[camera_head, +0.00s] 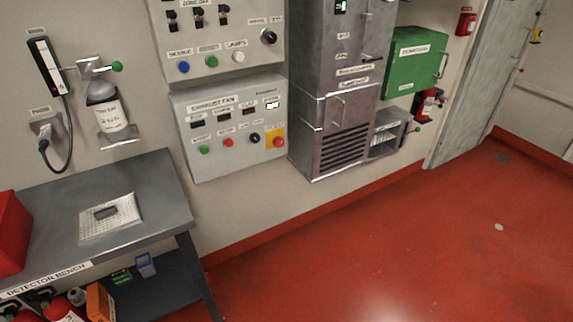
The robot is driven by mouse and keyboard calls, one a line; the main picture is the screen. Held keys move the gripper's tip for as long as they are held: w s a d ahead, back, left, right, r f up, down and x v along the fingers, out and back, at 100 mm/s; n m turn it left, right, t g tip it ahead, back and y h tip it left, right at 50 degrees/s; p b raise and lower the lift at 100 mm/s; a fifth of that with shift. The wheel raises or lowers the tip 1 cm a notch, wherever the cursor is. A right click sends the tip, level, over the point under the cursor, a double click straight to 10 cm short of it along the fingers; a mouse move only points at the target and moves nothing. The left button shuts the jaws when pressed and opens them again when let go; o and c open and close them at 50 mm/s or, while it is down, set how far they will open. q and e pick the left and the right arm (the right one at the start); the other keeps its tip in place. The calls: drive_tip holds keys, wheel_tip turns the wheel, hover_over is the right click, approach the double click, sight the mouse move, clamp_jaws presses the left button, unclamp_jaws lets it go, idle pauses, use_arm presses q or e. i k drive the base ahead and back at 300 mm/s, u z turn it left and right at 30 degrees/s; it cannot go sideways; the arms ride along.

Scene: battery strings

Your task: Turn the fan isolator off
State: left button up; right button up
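The exhaust fan panel (222,163) is a pale grey box on the wall, left of the middle of the head view. At its lower right is a rotary switch with a red knob on a yellow plate (277,141), which looks like the isolator; its label and exact position are too small to read. To its left are a black knob (254,138), a red button (228,142) and a green button (203,149). Small label windows sit above them. Neither of my grippers is in view, and nothing touches the panel.
Another control panel (215,62) hangs directly above. A tall grey cabinet (332,110) stands close on the right. The detector bench (155,185) is at lower left, with a red box (10,232) on it. The red floor (400,240) before the panel is clear.

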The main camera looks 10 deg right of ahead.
sight(278, 142)
drive_tip(key=u, duration=0.15)
drive_tip(key=k, duration=0.4)
drive_tip(key=z, duration=1.5)
drive_tip(key=i, duration=0.8)
drive_tip(key=z, duration=0.7)
drive_tip(key=i, duration=1.1)
drive_tip(key=u, duration=1.05)
drive_tip(key=i, duration=0.9)
drive_tip(key=u, duration=0.95)
